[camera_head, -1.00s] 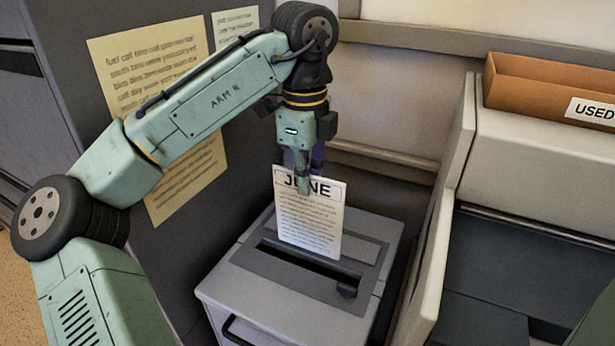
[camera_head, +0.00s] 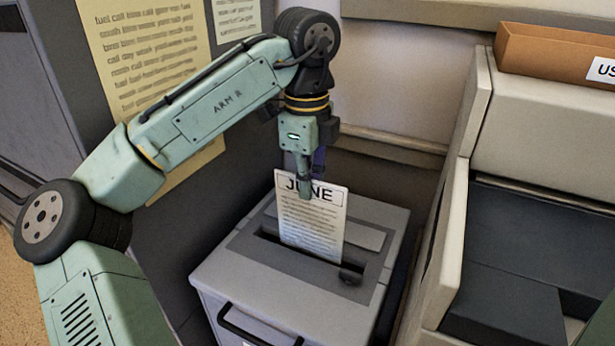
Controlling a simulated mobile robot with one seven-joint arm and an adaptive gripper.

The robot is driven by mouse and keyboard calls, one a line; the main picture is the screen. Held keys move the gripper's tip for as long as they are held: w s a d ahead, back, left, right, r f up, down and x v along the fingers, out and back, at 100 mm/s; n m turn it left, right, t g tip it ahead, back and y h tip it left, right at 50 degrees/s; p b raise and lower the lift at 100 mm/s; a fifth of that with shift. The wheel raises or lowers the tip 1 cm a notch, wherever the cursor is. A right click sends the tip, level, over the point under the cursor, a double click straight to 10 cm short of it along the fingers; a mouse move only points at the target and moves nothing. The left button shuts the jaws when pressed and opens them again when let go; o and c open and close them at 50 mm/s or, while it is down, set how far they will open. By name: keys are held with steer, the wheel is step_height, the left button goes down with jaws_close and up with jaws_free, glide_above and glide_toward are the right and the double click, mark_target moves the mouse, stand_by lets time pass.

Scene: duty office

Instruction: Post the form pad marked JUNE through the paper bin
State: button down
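The form pad marked JUNE (camera_head: 311,222) is a white sheet-like pad with printed lines, held upright over the paper bin. My gripper (camera_head: 305,185) is shut on its top edge, with one finger in front of the heading. The paper bin (camera_head: 240,285) is a grey box with a dark slot plate (camera_head: 355,290) on top. The pad's lower edge is at the slot; I cannot tell whether it is just inside or just above it. The back finger is mostly hidden by the pad.
A pale machine or cabinet (camera_head: 545,130) stands close on the right, with an orange-brown tray (camera_head: 555,50) labelled "US…" on top. A dark panel with yellow paper notices (camera_head: 150,60) stands at the left. A black handle (camera_head: 255,330) is on the bin's front.

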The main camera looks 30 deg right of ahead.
mark_target(308, 217)
steer(key=shift+f+b, duration=1.1)
steer(key=shift+f, duration=2.75)
steer(key=c, duration=1.7)
jaws_free()
step_height(308, 217, up, 7)
steer(key=p, duration=0.8)
steer(key=shift+p, duration=0.35)
